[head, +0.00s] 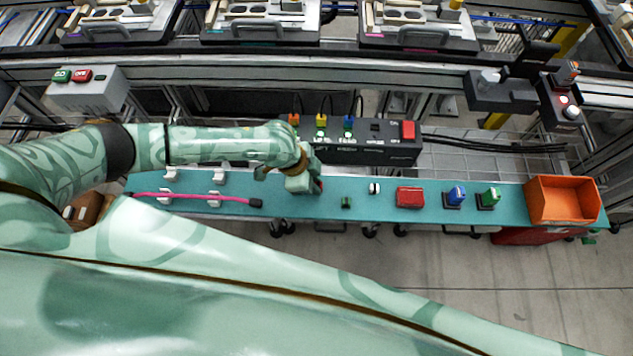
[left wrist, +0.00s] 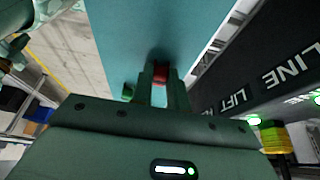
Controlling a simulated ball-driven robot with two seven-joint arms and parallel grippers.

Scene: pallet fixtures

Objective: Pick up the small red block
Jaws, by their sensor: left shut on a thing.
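The small red block (left wrist: 160,75) sits between the two fingers of my left gripper (left wrist: 161,88) in the left wrist view, with its sides hidden by the fingers. In the head view my left gripper (head: 313,188) points down over the teal shelf (head: 375,205), left of the middle. Only a bit of the red block (head: 320,186) shows beside it there. The gripper is shut on the block. I cannot tell whether the block touches the shelf. My right gripper is not in view.
On the shelf right of the gripper are a small green block (head: 346,202), a white and black piece (head: 374,188), a red box (head: 410,197), blue (head: 455,196) and green (head: 490,198) pieces and an orange bin (head: 563,201). A pink cable (head: 190,198) lies left. A black control box (head: 365,142) stands behind.

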